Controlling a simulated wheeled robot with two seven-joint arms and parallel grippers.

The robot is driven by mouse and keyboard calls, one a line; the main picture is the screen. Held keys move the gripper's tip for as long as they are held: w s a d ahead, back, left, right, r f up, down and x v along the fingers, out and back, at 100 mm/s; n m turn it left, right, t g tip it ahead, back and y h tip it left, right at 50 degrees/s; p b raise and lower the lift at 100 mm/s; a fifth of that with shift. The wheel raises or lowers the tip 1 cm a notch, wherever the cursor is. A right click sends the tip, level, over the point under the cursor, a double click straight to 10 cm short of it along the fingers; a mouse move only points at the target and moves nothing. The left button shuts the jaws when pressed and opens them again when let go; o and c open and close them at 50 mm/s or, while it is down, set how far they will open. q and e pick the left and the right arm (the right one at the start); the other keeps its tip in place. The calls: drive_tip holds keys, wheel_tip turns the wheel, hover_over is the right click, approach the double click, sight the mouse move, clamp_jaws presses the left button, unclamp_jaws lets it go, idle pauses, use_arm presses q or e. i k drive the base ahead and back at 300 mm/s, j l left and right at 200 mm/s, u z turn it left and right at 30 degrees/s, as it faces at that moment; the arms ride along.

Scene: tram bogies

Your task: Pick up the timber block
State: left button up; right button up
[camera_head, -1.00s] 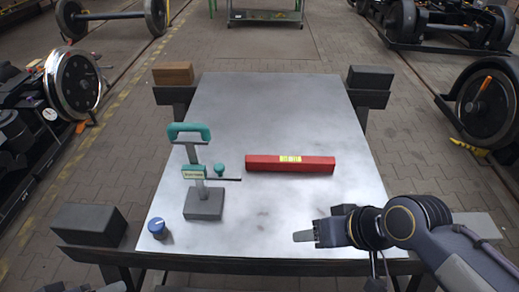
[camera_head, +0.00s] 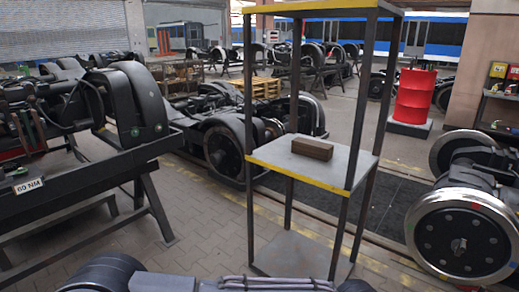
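The timber block (camera_head: 312,148) is a small brown rectangular block. It lies flat on the middle shelf (camera_head: 283,160) of an open metal rack, near the back of that shelf. The shelf is grey with a yellow front edge. Parts of my arm show along the bottom edge of the picture, well below and apart from the block. Neither of my grippers is in view, and nothing is touching the block.
The rack's dark posts (camera_head: 249,110) stand around the block. A dark stand with bogie parts (camera_head: 110,160) is on the left. A large wheelset (camera_head: 462,240) is on the right. A red drum (camera_head: 414,96) stands behind. Paved floor lies left of the rack.

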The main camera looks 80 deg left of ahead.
sight(322, 151)
drive_tip(key=u, duration=2.4)
drive_tip(key=i+j+z, duration=0.1)
drive_tip(key=i+j, duration=0.2)
drive_tip(key=i+j+z, duration=0.1)
drive_tip(key=i+j, duration=0.25)
drive_tip(key=i, duration=0.2)
drive_tip(key=i+j+z, duration=0.1)
drive_tip(key=i+j, duration=0.25)
drive_tip(key=i+j+z, duration=0.1)
drive_tip(key=i+j, duration=0.3)
drive_tip(key=i+j+z, duration=0.1)
drive_tip(key=i+j, duration=0.25)
drive_tip(key=i+j+z, duration=0.1)
drive_tip(key=i+j, duration=0.25)
drive_tip(key=j, duration=0.25)
drive_tip(key=i+j+z, duration=0.15)
drive_tip(key=i+j, duration=0.2)
drive_tip(key=i+j+z, duration=0.1)
drive_tip(key=i+j, duration=0.2)
drive_tip(key=j, duration=0.35)
